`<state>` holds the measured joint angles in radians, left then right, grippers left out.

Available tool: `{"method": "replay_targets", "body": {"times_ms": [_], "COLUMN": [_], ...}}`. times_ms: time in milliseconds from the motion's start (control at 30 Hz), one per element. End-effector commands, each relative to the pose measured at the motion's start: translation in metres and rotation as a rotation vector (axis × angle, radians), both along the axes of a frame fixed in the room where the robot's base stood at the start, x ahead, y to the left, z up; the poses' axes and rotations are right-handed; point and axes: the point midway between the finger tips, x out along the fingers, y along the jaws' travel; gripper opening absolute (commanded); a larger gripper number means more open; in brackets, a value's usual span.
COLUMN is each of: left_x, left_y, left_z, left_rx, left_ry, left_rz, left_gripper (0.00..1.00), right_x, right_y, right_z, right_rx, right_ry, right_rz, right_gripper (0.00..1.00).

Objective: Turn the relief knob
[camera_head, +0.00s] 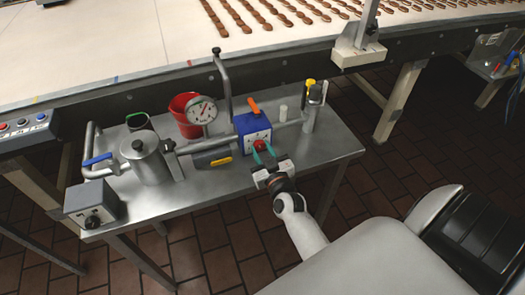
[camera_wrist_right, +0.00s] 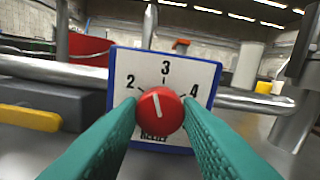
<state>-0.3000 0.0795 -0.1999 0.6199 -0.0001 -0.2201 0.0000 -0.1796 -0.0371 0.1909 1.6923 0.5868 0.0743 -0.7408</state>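The red relief knob (camera_wrist_right: 161,110) sits on the white face of a blue box (camera_wrist_right: 165,72) marked 2, 3 and 4, with a partly covered label under the knob. Its white pointer line tilts slightly left of straight up, near the 3. In the head view the knob (camera_head: 260,146) is small at the front of the blue box (camera_head: 252,131). My right gripper (camera_head: 264,155) reaches it from the front. Its green fingers (camera_wrist_right: 160,112) lie on the left and right sides of the knob and appear to touch it. My left gripper is not in view.
The box stands in a pipe line on a steel table (camera_head: 215,195). A pressure gauge (camera_head: 202,110), red bucket (camera_head: 186,120), metal canister (camera_head: 147,160), yellow-handled grey block (camera_head: 212,157) and yellow-topped post (camera_head: 310,100) stand around it. The conveyor (camera_head: 130,45) runs behind.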

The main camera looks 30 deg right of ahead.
Motion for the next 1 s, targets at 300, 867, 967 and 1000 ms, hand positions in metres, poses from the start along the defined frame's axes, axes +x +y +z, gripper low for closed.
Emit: {"method": "replay_targets", "body": {"times_ms": [300, 867, 967, 1000], "left_x": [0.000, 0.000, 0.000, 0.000], "left_y": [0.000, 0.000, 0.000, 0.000], "left_z": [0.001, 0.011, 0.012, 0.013], "left_rx": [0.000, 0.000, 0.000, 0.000], "left_ry": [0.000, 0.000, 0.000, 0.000], "left_rz": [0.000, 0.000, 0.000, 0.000], "left_gripper": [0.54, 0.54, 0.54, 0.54], "right_x": [0.000, 0.000, 0.000, 0.000], "right_y": [0.000, 0.000, 0.000, 0.000], "right_z": [0.000, 0.001, 0.000, 0.000], "right_rx": [0.017, 0.336, 0.391, 0.412], "right_ry": [-0.004, -0.079, -0.093, -0.098], "right_rz": [0.000, 0.001, 0.001, 0.001], "right_gripper": [0.09, 0.09, 0.09, 0.09]}}
